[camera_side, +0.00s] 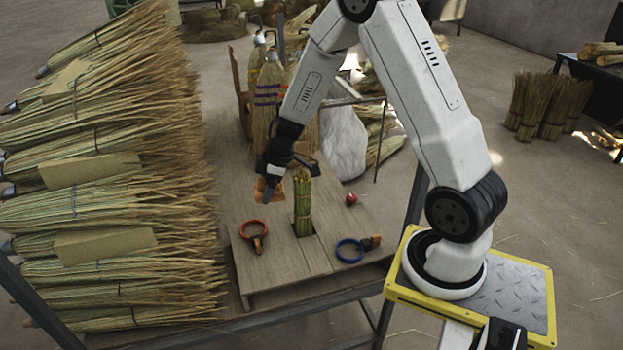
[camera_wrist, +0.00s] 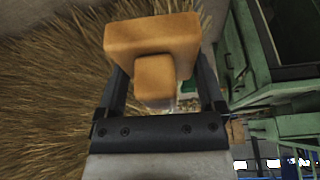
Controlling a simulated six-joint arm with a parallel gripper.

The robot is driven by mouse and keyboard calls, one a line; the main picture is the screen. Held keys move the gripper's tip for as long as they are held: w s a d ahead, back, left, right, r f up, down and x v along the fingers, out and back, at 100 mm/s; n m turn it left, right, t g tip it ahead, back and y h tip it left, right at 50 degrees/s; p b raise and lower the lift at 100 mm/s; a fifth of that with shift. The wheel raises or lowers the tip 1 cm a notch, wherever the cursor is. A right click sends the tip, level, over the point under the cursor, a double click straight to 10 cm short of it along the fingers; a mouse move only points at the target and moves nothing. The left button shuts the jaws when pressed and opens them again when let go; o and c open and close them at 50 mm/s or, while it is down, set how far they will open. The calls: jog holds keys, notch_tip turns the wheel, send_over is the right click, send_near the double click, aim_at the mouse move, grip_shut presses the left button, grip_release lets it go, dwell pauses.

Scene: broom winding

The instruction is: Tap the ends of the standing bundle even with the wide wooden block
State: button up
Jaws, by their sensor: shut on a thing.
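The standing bundle (camera_side: 303,203) is a short, tied bunch of green-yellow straw. It stands upright in a dark square opening in the wooden work board (camera_side: 265,275). My gripper (camera_side: 270,180) is just left of the bundle's top, apart from it as far as the side view shows. It is shut on the wooden block (camera_wrist: 152,38). In the wrist view the block is orange-brown, with a wide head and a narrower grip between my fingers. In the side view the block is small and partly hidden by my gripper. The bundle cannot be made out in the wrist view.
A small red item (camera_side: 351,199) lies behind. A big stack of brooms (camera_side: 100,180) fills the left. Finished brooms (camera_side: 268,100) stand at the back.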

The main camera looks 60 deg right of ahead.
aim_at(296, 177)
jog(key=d+m+h, duration=0.1)
jog(key=d+m, duration=0.1)
jog(key=d, duration=0.4)
jog(key=d+m+h, duration=0.1)
jog(key=d+m, duration=0.2)
jog(key=d, duration=0.3)
jog(key=d+m+t, duration=0.1)
jog(key=d+m, duration=0.1)
jog(key=d, duration=0.4)
jog(key=shift+w+r+h, duration=0.2)
jog(key=shift+w+h, duration=0.05)
jog(key=shift+h, duration=0.15)
jog(key=shift+a+f, duration=0.1)
jog(key=shift+f, duration=2.85)
jog(key=shift+f, duration=0.6)
jog(key=shift+r, duration=0.1)
jog(key=shift+r, duration=3.45)
jog(key=shift+f, duration=0.25)
jog(key=shift+f, duration=2.7)
